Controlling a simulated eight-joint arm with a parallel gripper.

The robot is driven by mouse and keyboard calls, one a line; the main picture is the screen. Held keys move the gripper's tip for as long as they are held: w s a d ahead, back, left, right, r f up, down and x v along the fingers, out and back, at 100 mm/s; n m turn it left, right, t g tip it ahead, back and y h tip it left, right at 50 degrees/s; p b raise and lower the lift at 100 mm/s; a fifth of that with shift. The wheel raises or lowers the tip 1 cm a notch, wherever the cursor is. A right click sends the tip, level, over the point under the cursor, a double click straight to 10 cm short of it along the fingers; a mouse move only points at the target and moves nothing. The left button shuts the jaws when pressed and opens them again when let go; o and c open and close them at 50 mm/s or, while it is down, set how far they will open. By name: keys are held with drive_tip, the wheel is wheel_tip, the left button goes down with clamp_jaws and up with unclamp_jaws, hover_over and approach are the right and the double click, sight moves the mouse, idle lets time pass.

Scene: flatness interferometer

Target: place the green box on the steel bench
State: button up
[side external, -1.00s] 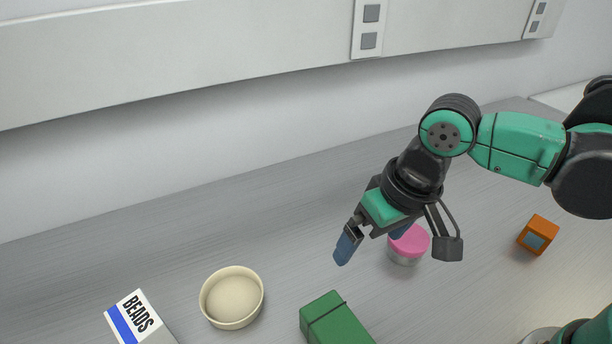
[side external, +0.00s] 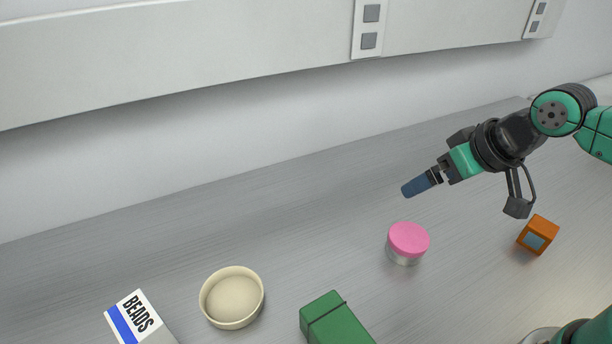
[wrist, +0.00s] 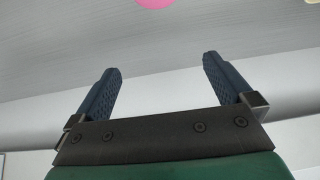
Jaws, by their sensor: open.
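The green box (side external: 334,320) rests on the grey steel bench (side external: 310,220) at the bottom centre of the side view. A dark line crosses it, and its near end is cut off by the picture edge. My gripper (side external: 408,190) is up and to the right of the box, well apart from it and above the bench. In the wrist view my gripper (wrist: 160,68) shows two blue fingers spread wide with nothing between them. The green box is not seen in the wrist view.
A pink-lidded tin (side external: 407,242) stands between my gripper and the box. A cream round dish (side external: 232,298) and a white-and-blue BEADS carton (side external: 138,318) are at the left. An orange box (side external: 538,235) is at the right. The back left of the bench is clear.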

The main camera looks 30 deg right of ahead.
sight(328, 314)
drive_tip(key=s+a+f+g, duration=0.1)
drive_tip(key=a+f+g, duration=0.1)
drive_tip(key=a, duration=0.4)
drive_tip(key=s+a+f+g, duration=0.2)
drive_tip(key=a+f, duration=0.1)
drive_tip(key=a, duration=0.3)
drive_tip(key=s+a+f+n+g, duration=0.1)
drive_tip(key=a+f+g, duration=0.1)
drive_tip(key=a, duration=0.5)
drive_tip(key=shift+s+f+g, duration=0.2)
drive_tip(key=shift+s+g, duration=0.1)
drive_tip(key=shift+s, duration=0.05)
drive_tip(key=shift+s+a+f, duration=0.1)
drive_tip(key=shift+a+f, duration=0.05)
drive_tip(key=shift+f, duration=2.7)
drive_tip(key=c, duration=1.5)
drive_tip(key=shift+r, duration=0.2)
